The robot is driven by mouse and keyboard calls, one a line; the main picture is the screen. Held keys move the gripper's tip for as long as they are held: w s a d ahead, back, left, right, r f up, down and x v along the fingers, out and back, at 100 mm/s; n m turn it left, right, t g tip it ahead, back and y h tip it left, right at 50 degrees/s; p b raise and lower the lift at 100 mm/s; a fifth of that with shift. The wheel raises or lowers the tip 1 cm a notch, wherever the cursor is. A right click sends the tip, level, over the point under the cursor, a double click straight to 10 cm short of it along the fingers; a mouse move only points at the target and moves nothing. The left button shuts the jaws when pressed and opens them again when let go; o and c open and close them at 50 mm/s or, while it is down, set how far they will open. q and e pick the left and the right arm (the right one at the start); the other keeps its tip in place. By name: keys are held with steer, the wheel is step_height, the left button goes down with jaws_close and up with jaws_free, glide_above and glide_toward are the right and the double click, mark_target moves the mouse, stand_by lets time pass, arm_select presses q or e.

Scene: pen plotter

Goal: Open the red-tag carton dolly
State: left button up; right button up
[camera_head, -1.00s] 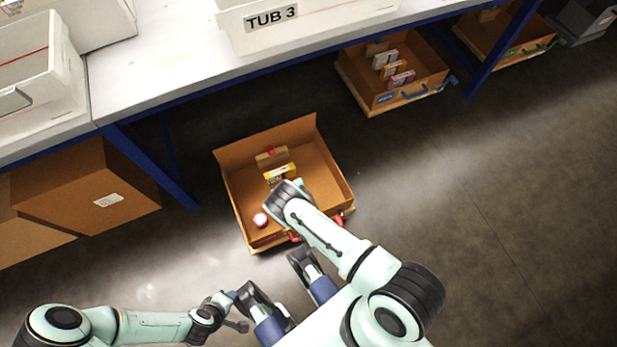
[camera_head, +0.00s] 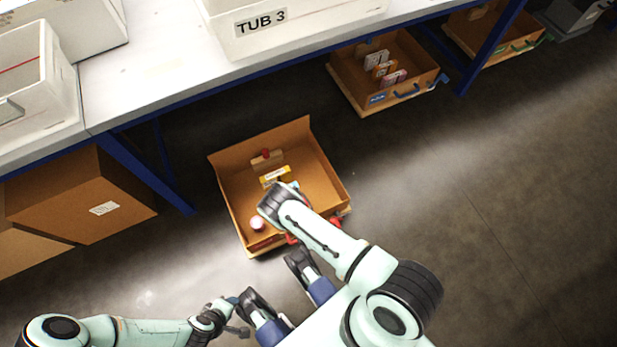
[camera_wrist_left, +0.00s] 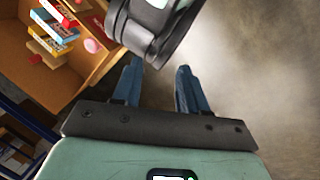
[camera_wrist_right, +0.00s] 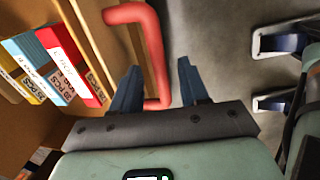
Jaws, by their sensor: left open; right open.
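The red-tag carton dolly (camera_head: 230,205) is an open-topped brown carton on a low pale base, standing on the floor clear of the table. Its red handle (camera_wrist_right: 153,45) is on the near side, mostly hidden by my right wrist in the head view. My right gripper (camera_wrist_right: 160,72) is open at the handle; the bar appears between its fingers, but contact cannot be told. Inside are a yellow box (camera_head: 275,177), a pink-white round item (camera_head: 257,223) and a red-topped brown piece (camera_head: 266,156). My left gripper (camera_wrist_left: 160,85) is open and empty, near side of the carton.
A white table (camera_head: 150,80) on blue legs bears white tubs, one labelled TUB 3 (camera_head: 300,20). Under it stand a blue-handled carton (camera_head: 360,95), a green-handled carton (camera_head: 485,45) and closed brown boxes (camera_head: 85,205). The floor at right (camera_head: 500,190) is clear.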

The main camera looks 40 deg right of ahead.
arm_select(q)
steer(key=s+d+r+g+p, duration=0.2)
steer(key=s+r+p, duration=0.1)
steer(key=s+r, duration=0.2)
steer(key=shift+s+d+h+p, duration=0.3)
steer(key=shift+s+h+p, duration=0.05)
steer(key=shift+h+p, duration=0.05)
arm_select(e)
step_height(320, 180, up, 12)
steer(key=s, duration=0.2)
steer(key=shift+a, duration=0.25)
steer(key=shift+s, duration=0.1)
